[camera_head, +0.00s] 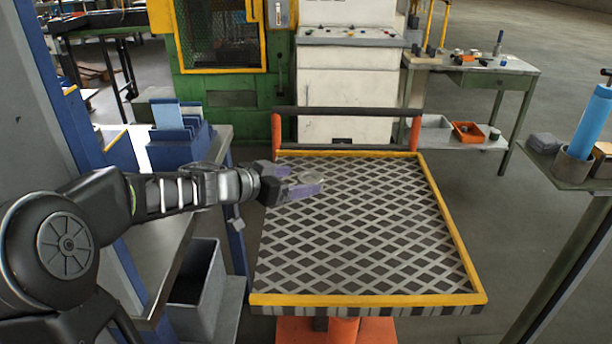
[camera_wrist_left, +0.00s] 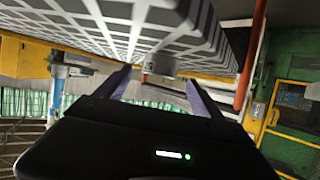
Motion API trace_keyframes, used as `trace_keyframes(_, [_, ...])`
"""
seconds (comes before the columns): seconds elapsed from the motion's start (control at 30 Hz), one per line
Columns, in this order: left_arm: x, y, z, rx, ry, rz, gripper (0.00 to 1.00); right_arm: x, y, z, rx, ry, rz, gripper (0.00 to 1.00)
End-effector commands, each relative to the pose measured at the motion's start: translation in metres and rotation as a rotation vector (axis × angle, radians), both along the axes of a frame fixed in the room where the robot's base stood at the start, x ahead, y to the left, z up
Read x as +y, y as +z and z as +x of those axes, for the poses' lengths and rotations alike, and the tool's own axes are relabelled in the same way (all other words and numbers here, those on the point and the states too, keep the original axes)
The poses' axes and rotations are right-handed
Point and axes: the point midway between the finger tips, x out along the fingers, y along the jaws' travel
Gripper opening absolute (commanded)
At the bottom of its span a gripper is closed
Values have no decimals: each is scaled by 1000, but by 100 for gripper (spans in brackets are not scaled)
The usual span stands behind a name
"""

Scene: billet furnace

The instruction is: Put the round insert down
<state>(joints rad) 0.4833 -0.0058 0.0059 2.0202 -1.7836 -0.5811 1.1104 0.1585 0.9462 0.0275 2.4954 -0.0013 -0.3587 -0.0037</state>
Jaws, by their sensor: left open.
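The round insert (camera_head: 309,178) is a small pale grey ring-like piece at the left side of the mesh-topped table (camera_head: 370,299), near its far end. My left gripper (camera_head: 306,183) reaches in from the left, with its purple fingers open around or beside the insert. In the left wrist view, a small grey round piece (camera_wrist_left: 161,65) shows between the spread fingertips of the gripper (camera_wrist_left: 158,80), close to the mesh top (camera_wrist_left: 90,35). I cannot tell whether a finger touches it. My right gripper is not in view.
The rest of the mesh top is clear, with a yellow rim and a dark rail (camera_head: 345,112) at the back. A workbench with a blue holder (camera_head: 180,145) stands left. A stand with a blue bottle (camera_head: 590,122) is at right. A green machine (camera_head: 225,85) stands behind.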

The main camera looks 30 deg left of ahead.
Motion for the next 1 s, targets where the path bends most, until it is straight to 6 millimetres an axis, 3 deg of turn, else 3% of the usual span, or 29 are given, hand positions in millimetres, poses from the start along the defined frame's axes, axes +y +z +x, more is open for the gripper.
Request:
trace_keyframes(0.23, [7,9,-21,0,-1,0,78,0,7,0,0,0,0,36])
trace_keyframes(1.0, [7,9,-21,0,-1,1,78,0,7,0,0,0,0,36])
